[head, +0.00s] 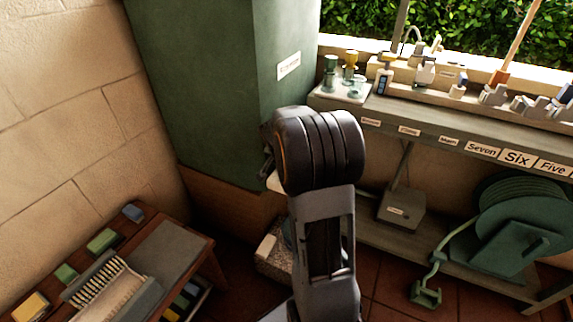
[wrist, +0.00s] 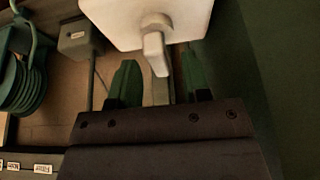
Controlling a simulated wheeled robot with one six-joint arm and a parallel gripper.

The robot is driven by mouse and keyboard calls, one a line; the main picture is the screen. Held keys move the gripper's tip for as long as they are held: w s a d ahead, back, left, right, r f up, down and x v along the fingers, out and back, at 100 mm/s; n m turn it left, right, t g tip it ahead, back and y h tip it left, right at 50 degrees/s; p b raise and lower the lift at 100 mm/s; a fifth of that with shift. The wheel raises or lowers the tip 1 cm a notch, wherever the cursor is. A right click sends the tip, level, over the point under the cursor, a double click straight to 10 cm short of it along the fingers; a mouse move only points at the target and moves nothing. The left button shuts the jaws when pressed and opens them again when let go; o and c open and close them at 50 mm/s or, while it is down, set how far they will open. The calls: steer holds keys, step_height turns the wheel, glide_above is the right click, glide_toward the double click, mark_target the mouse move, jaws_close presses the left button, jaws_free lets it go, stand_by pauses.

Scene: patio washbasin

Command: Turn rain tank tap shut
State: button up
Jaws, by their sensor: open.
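The rain tank (head: 220,80) is a tall dark green box with a small label, left of the bench. Its side also fills the right of the wrist view (wrist: 285,70). In the wrist view, a pale block (wrist: 115,18) carries a round hub and a short pale lever (wrist: 156,52), which looks like the tap. My gripper (wrist: 159,62) is open, its two green fingers on either side of the lever. The lever's tip lies between them, and I see a gap on both sides. In the head view my arm hides the gripper and most of the tap.
A bench (head: 440,133) with labelled slots and several fittings runs along the right. Below it stand a green hose reel (head: 530,215) and a grey box (head: 400,212). A low wooden table (head: 195,245) with a brush is at lower left. A stone wall bounds the left.

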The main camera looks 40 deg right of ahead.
steer(key=p+v, duration=0.4)
steer(key=v, duration=0.9)
